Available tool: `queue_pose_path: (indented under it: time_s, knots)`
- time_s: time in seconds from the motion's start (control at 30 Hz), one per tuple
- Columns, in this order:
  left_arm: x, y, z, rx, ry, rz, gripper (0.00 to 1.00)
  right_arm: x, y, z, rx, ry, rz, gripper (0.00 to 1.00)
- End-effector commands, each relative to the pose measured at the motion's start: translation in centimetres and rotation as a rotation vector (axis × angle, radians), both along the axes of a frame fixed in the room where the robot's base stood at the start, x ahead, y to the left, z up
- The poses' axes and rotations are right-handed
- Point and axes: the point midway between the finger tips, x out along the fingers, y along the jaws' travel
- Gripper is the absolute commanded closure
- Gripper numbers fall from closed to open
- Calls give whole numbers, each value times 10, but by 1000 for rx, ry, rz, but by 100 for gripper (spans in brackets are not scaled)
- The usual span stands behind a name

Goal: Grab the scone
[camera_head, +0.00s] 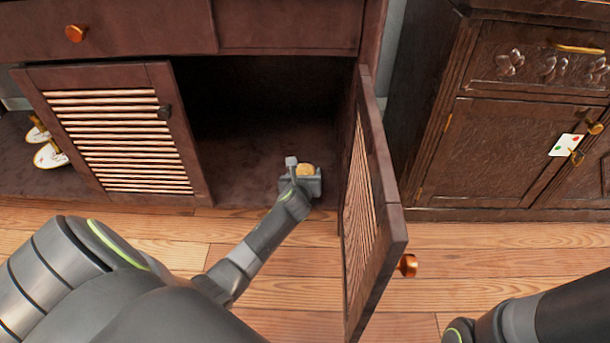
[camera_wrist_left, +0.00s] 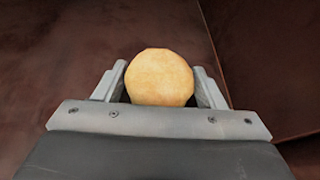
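The scone (camera_head: 305,170) is a round golden-tan piece at the front of the open cabinet compartment. In the left wrist view the scone (camera_wrist_left: 162,77) sits between the two fingers. My left gripper (camera_head: 303,178) reaches into the cabinet opening, low near its floor. In the wrist view my left gripper (camera_wrist_left: 160,85) has its fingers apart, one on each side of the scone. A narrow gap shows at the left finger; the right finger is very close to it, and contact there is unclear. The scone's underside is hidden. My right gripper is out of view.
The cabinet's right door (camera_head: 372,210) stands open just right of my left arm, with a copper knob (camera_head: 407,265). The slatted left door (camera_head: 120,130) is at the left. Gold-and-white dishes (camera_head: 48,152) sit at far left. A carved cabinet (camera_head: 500,130) stands right.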

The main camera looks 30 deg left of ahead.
Motion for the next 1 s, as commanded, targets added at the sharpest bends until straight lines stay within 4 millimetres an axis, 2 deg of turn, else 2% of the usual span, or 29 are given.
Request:
queue_pose_path:
  time_s: [0.03,0.2,0.47,0.67,0.9,1.0]
  knots:
    - [0,0,0,0,0,0,43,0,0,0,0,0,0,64]
    - [0,0,0,0,0,0,64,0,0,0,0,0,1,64]
    - [0,0,1,0,0,0,64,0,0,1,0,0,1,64]
    - [0,0,10,0,0,0,64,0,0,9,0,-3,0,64]
    - [0,0,39,1,0,0,64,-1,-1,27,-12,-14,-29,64]
    - [0,0,59,1,-2,-1,64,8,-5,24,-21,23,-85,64]
